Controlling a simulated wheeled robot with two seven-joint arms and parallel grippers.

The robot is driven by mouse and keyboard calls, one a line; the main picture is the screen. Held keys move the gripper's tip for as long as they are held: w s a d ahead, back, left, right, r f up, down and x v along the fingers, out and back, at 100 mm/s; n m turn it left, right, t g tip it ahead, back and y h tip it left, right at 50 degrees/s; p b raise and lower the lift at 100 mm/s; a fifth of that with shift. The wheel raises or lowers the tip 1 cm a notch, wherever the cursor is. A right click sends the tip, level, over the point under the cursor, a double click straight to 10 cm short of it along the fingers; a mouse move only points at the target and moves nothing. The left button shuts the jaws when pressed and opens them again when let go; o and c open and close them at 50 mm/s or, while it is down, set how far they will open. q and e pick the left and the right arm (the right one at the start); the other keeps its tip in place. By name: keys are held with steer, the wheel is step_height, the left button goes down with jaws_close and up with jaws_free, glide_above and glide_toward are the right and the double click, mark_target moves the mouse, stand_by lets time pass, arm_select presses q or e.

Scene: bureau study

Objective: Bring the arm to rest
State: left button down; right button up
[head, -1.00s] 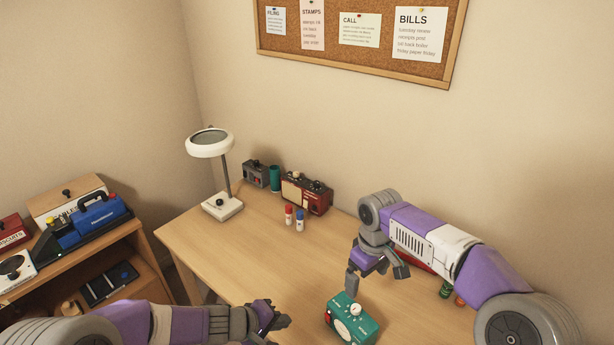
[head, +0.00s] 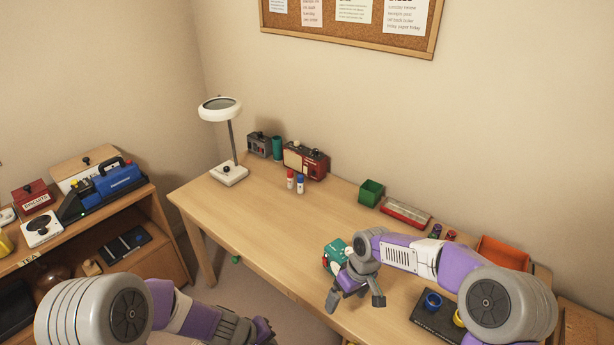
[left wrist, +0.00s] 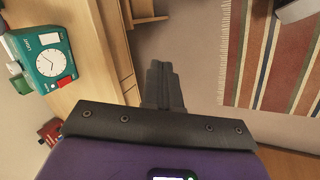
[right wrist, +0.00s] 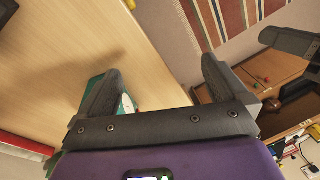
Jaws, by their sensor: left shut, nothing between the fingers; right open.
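My right gripper (head: 356,298) is open and empty over the front edge of the desk (head: 262,225). Its two spread fingers also show in the right wrist view (right wrist: 160,75), with nothing between them. My left gripper (head: 262,332) is low at the bottom of the head view, in front of the desk. In the left wrist view its fingers (left wrist: 160,75) are together and hold nothing. A teal timer-like box (head: 332,258) with a white dial stands on the desk beside my right gripper, partly hidden by it. It shows clearly in the left wrist view (left wrist: 45,62).
A white lamp (head: 229,174), a red radio-like box (head: 306,161), two small bottles (head: 300,184), a green bin (head: 371,192) and a red tray (head: 405,213) stand toward the back. A dark stand with cups (head: 433,322) is at right. The desk's middle is clear.

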steer(key=s+a+f+m+y, duration=0.1)
steer(key=s+f+m, duration=0.1)
steer(key=s+f, duration=0.45)
steer(key=s+a+f+m+y, duration=0.1)
steer(key=s+a+f+m, duration=0.15)
steer(key=f, duration=0.65)
steer(key=s+d+f+m, duration=0.1)
steer(key=s+f+m, duration=0.15)
steer(key=s, duration=0.35)
steer(key=s+d+f+m, duration=0.2)
steer(key=s+f, duration=0.2)
steer(key=s, duration=0.3)
arm_select(q)
steer(key=s+f+m+b, duration=0.1)
steer(key=s+f+b, duration=0.1)
steer(key=s+f, duration=0.2)
steer(key=s+f+m+g+b, duration=0.1)
steer(key=s+f, duration=0.3)
steer(key=f, duration=0.6)
steer(key=s+f+m+g+b, duration=0.1)
steer(key=s+f+b, duration=0.2)
steer(key=f, duration=0.4)
steer(key=shift+s+m+y, duration=0.3)
steer(key=shift+s+m, duration=0.1)
arm_select(e)
step_height(320, 180, down, 6)
steer(key=w+t, duration=0.1)
steer(key=shift+a, duration=0.15)
